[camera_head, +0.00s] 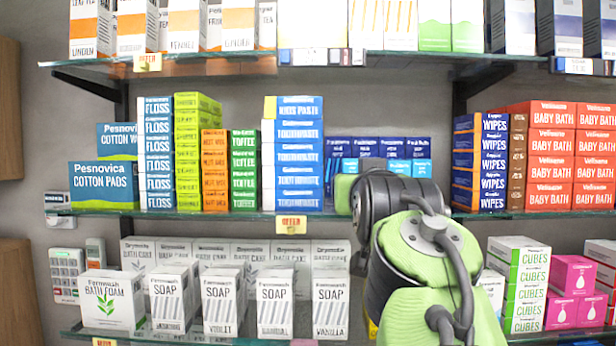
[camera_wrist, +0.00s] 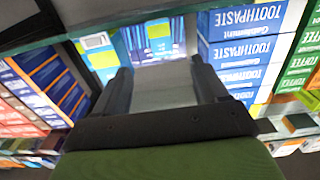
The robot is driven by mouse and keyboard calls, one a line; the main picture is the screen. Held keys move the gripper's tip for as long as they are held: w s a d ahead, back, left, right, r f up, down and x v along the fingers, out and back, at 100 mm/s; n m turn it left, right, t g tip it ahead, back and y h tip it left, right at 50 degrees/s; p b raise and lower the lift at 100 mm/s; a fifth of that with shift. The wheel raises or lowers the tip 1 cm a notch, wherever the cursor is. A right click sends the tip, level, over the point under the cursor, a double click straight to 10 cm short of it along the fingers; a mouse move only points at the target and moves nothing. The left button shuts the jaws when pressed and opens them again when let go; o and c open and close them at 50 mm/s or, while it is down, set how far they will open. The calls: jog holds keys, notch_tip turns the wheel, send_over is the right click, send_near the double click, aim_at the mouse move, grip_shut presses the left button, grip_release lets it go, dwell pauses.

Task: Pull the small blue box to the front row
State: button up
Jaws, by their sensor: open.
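Small blue boxes stand on the middle shelf between the toothpaste stack and the wipes stack. In the head view a dark blue one (camera_head: 393,148) and a light blue one (camera_head: 421,168) show at the back, partly hidden by my arm. In the wrist view, which is turned over, a blue box with a light label (camera_wrist: 158,42) shows beyond my fingertips, and another box (camera_wrist: 98,52) is to its left. My gripper (camera_wrist: 160,68) is open, with nothing seen between its fingers. Its fingers are hidden in the head view. I cannot tell whether they touch a box.
The toothpaste stack (camera_head: 298,165) stands close on the left, and the wipes stack (camera_head: 480,163) on the right. The upper shelf (camera_head: 220,66) hangs above, loaded with boxes. Soap boxes (camera_head: 276,300) line the shelf below. The front strip between the two stacks is mostly hidden by my arm.

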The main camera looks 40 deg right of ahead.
jog(key=p+x, duration=0.4)
jog(key=x, duration=0.8)
jog(key=shift+r, duration=0.1)
jog(key=shift+s, duration=0.1)
jog(key=shift+c, duration=0.4)
